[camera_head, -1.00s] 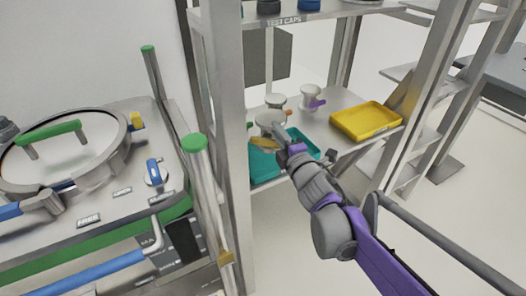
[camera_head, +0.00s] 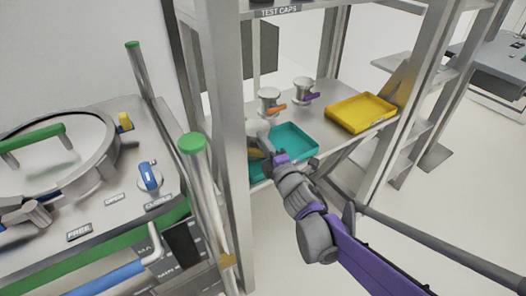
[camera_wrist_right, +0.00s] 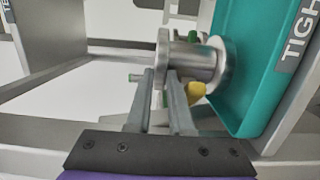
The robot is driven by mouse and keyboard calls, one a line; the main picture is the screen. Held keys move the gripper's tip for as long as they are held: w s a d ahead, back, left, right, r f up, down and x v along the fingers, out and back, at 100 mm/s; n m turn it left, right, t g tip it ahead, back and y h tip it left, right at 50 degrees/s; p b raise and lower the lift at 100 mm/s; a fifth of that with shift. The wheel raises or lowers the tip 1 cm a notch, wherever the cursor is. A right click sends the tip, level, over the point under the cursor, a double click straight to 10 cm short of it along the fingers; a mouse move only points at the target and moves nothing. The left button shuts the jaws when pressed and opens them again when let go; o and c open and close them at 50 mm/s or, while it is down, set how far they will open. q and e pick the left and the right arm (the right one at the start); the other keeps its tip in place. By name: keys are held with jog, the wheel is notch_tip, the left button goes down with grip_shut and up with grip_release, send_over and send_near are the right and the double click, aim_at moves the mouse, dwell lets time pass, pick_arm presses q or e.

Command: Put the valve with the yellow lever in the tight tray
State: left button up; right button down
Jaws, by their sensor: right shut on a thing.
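The tight tray is teal (camera_head: 297,140) and lies on the shelf. It also shows at the right of the right wrist view, with its label cut off (camera_wrist_right: 292,48). My right gripper (camera_head: 264,146) is at the tray's left side. It is shut on the metal valve (camera_wrist_right: 203,62), whose yellow lever (camera_wrist_right: 197,90) points toward the gripper. The lever also shows in the head view (camera_head: 255,153). In the right wrist view the valve overlaps the tray's edge. I cannot tell its height above the tray. My left gripper is not in view.
A valve with an orange lever (camera_head: 269,101) and one with a purple lever (camera_head: 304,91) stand behind the teal tray. A yellow tray (camera_head: 361,113) lies to the right. A shelf post (camera_head: 229,140) rises close to the left of my right gripper.

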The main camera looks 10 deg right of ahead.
jog(key=shift+f+b, duration=0.3)
jog(key=shift+f, duration=1.2)
jog(key=shift+f, duration=0.1)
jog(key=c, duration=0.8)
grip_release()
